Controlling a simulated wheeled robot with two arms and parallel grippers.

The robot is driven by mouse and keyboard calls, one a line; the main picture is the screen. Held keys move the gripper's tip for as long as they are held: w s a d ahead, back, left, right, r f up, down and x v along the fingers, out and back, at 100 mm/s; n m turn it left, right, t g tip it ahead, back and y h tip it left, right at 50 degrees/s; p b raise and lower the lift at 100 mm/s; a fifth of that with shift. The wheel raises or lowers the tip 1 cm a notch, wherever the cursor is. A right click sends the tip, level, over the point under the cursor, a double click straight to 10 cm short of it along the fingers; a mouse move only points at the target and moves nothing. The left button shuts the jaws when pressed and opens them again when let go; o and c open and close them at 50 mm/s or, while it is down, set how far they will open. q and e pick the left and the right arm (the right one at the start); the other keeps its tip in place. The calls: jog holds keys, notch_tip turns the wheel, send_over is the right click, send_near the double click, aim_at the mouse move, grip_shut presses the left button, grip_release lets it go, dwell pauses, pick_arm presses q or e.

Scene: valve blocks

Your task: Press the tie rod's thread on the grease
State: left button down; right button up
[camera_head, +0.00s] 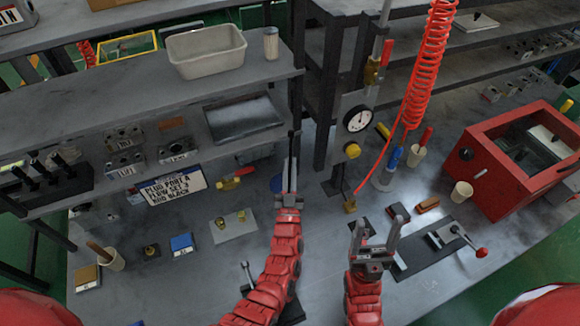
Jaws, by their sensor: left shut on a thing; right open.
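My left gripper (291,166) is shut on a thin upright rod, taken as the tie rod (294,142), over the middle of the bench. The rod's dark end sticks up past the fingertips; its thread is too small to make out. My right gripper (375,232) is open and empty over the front right of the bench.
A pressure gauge (357,119) and a coiled red hose (428,70) stand behind my grippers. A red box (500,160) is at the right. A clamp with a red knob (455,236) lies near my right gripper. A plate with brass fittings (234,228) is at the left.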

pick_arm(q)
jog(key=shift+f, duration=0.2)
jog(key=shift+r+p, duration=1.4)
jog(key=shift+r, duration=1.05)
jog(key=shift+r+p, duration=0.55)
jog(key=shift+r, duration=0.7)
jog(key=shift+f, duration=0.15)
